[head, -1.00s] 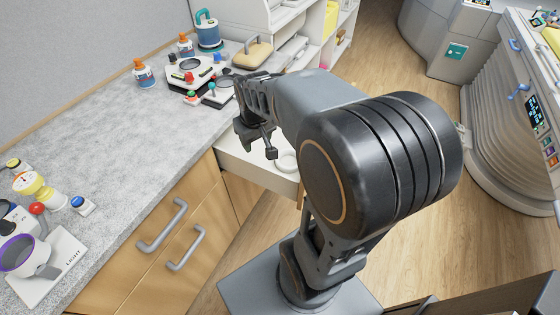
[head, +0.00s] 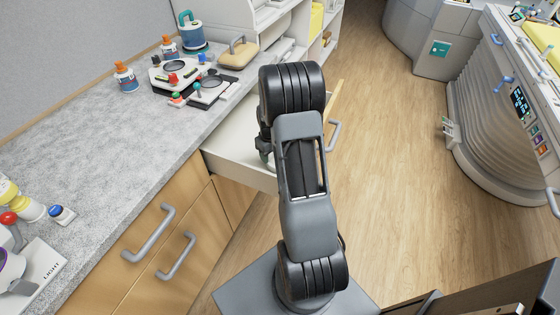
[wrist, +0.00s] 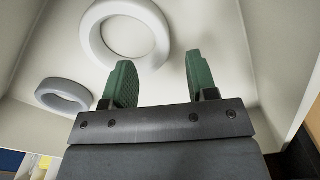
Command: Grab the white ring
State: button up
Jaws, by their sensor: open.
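The white ring (wrist: 90,35) lies on the floor of an open drawer, at the upper middle of the wrist view. A greyer ring (wrist: 62,82) lies to its left, near the drawer wall. My gripper (wrist: 159,60) is open and empty, with its two green fingers apart. In the picture, the fingertips are just below and to the right of the white ring; their height above it is hard to tell. In the head view my arm hides both rings and most of the gripper; a bit of it shows over the drawer (head: 232,160).
The drawer walls (wrist: 270,60) stand close around the gripper. In the head view, the counter (head: 120,170) to the left holds bottles (head: 125,78), a device with a round lens (head: 178,72) and a beige-based handled block (head: 238,55). Open wooden floor (head: 390,200) lies to the right.

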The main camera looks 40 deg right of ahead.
jog(key=shift+f, duration=3.15)
grip_shut()
